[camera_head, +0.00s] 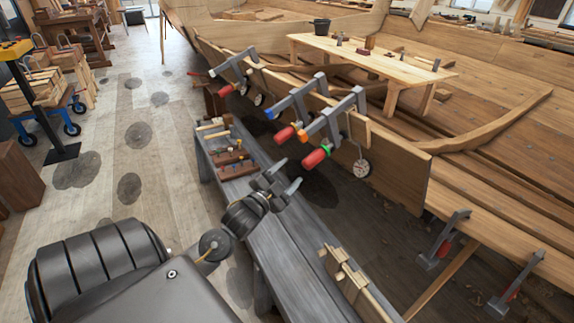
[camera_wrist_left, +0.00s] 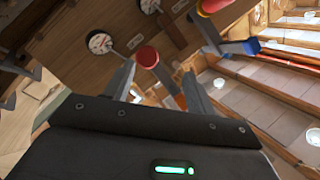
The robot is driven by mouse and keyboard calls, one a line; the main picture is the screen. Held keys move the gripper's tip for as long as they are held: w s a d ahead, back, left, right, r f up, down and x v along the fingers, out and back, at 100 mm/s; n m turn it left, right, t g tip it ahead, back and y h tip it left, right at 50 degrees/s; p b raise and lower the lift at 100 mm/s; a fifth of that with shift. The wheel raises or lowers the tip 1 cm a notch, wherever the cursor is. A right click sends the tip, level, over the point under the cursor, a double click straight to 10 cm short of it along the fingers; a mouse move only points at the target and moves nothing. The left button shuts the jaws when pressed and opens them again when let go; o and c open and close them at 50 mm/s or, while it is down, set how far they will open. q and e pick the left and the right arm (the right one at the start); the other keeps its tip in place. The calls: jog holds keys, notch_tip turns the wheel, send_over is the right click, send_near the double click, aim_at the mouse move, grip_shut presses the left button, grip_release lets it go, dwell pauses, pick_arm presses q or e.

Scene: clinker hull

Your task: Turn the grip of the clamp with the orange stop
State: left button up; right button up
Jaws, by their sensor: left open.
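The clamp with the orange stop (camera_head: 304,134) sits on the hull's upper plank in the head view. A red grip (camera_head: 315,159) with a green collar hangs below its bar. My left gripper (camera_head: 289,172) is open and empty, below and left of this grip, with a visible gap. In the left wrist view, a red round grip end (camera_wrist_left: 146,57) appears beyond my open left fingers (camera_wrist_left: 158,70), nearer the left one. I cannot tell for certain which clamp it belongs to. The orange stop is not clear there. My right gripper is out of view.
A clamp with a blue stop (camera_head: 269,114) and its red grip (camera_head: 284,135) stands close on the left. Another clamp (camera_head: 232,68) is further left. Round dials (camera_head: 361,168) hang by the plank. A grey bench (camera_head: 250,198) with tools lies under my arm.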

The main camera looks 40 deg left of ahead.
aim_at(316, 158)
pick_arm(q)
jog(key=shift+f, duration=0.5)
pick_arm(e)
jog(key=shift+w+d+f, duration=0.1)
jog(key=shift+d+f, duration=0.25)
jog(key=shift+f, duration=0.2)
pick_arm(q)
jog(key=n+h+p, duration=0.1)
jog(key=p, duration=0.3)
jog(key=r+n+h+p, duration=0.1)
jog(key=p, duration=0.4)
jog(key=d+n+g+h+p, duration=0.1)
jog(key=p, duration=0.4)
jog(key=shift+w+r+h, duration=0.3)
jog(key=shift+r, duration=0.1)
jog(key=w+p, duration=0.2)
jog(key=w, duration=0.8)
jog(key=shift+w+d, duration=0.1)
jog(key=shift+w, duration=0.2)
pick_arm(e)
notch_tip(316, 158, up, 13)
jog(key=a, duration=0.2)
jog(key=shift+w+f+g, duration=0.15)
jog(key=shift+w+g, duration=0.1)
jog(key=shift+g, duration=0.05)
pick_arm(q)
jog(key=shift+c, duration=0.4)
